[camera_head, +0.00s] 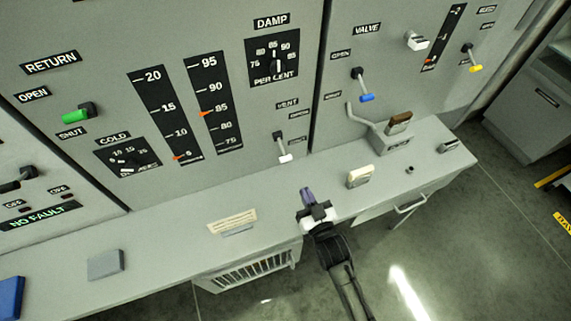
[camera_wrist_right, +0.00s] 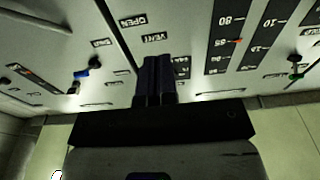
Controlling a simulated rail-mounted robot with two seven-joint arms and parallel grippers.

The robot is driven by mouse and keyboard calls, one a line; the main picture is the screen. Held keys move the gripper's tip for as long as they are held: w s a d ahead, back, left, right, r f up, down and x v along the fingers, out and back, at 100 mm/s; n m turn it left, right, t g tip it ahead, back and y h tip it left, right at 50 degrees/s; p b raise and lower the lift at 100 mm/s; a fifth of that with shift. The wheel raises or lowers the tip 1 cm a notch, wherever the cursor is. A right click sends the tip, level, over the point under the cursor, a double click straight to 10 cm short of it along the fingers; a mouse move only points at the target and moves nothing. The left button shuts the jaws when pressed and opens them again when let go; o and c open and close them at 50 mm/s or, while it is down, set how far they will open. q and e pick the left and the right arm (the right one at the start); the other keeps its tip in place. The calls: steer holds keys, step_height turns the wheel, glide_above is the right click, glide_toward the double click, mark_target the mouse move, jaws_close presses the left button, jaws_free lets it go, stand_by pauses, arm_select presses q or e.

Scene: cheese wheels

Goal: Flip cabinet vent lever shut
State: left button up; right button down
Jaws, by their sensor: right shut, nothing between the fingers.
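The vent lever (camera_head: 283,148) is on the cabinet panel, under the VENT label (camera_head: 287,103). It has a dark pivot and a white tip, and it hangs downward near the lower small label. My right gripper (camera_head: 307,194) is shut and empty. It is below and slightly right of the lever, over the ledge, and apart from the lever in the picture. In the right wrist view my gripper's dark fingers (camera_wrist_right: 155,75) are together in front of the panel. The vent lever cannot be made out there and may be behind them. My left gripper is not in view.
Other levers, with green (camera_head: 76,116), blue (camera_head: 366,97) and yellow (camera_head: 476,68) tips, stick out from the panel.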

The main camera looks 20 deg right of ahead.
glide_toward(283, 150)
step_height(283, 150, up, 3)
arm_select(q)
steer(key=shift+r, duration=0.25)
arm_select(e)
steer(key=shift+w+f, duration=0.65)
steer(key=shift+w, duration=0.35)
steer(key=shift+w+f, duration=0.7)
steer(key=shift+w, duration=0.3)
